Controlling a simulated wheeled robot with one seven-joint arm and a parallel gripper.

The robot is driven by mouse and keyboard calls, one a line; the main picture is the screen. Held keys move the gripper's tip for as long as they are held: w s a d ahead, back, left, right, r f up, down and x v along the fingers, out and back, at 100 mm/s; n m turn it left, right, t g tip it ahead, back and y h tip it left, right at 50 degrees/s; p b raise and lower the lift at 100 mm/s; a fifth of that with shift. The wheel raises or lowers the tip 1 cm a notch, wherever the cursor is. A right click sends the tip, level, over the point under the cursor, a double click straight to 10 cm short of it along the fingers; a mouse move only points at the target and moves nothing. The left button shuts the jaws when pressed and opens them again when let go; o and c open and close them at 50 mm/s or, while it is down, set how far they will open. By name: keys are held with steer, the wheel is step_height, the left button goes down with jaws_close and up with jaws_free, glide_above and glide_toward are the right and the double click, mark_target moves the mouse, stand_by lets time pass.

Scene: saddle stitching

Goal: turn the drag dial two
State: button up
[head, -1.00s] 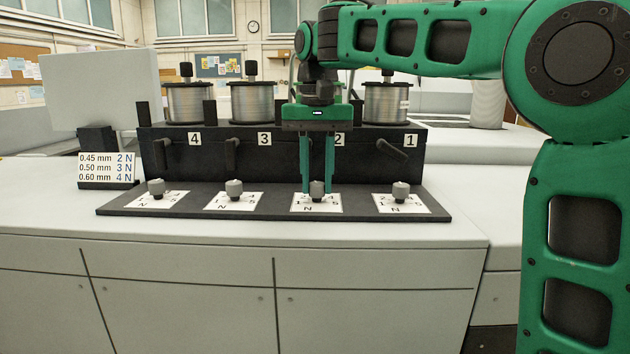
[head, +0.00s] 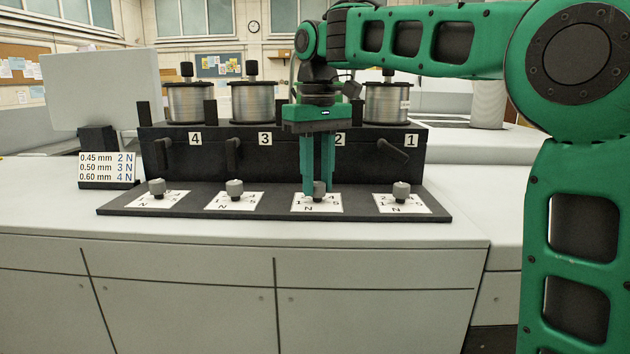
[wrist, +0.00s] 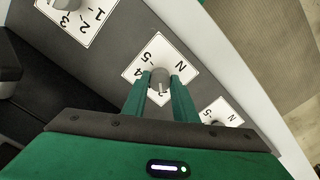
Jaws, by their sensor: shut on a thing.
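Drag dial two is a small grey knob (wrist: 158,82) on a white scale card (head: 304,206) marked with numbers and N. It stands below the label 2 (head: 340,139) on the dark panel. My green gripper (head: 319,190) points straight down over this card, with its fingers shut on the knob. In the wrist view my fingers (wrist: 160,88) lie on both sides of the knob, which partly hides the scale. In the head view the fingers cover part of the knob, and its exact setting is too small to read.
Other dials stand on the same dark base (head: 274,205): one to the right (head: 401,191) and two to the left (head: 235,188). Wire spools (head: 253,102) and dark levers (head: 390,148) are behind. A sign (head: 106,168) lists wire sizes with N values. The counter front is clear.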

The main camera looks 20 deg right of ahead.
mark_target(319, 184)
steer(key=shift+d+r, duration=0.1)
steer(key=shift+d, duration=0.05)
steer(key=o, duration=1)
steer(key=shift+o, duration=0.2)
steer(key=shift+r, duration=0.1)
steer(key=shift+r, duration=3.6)
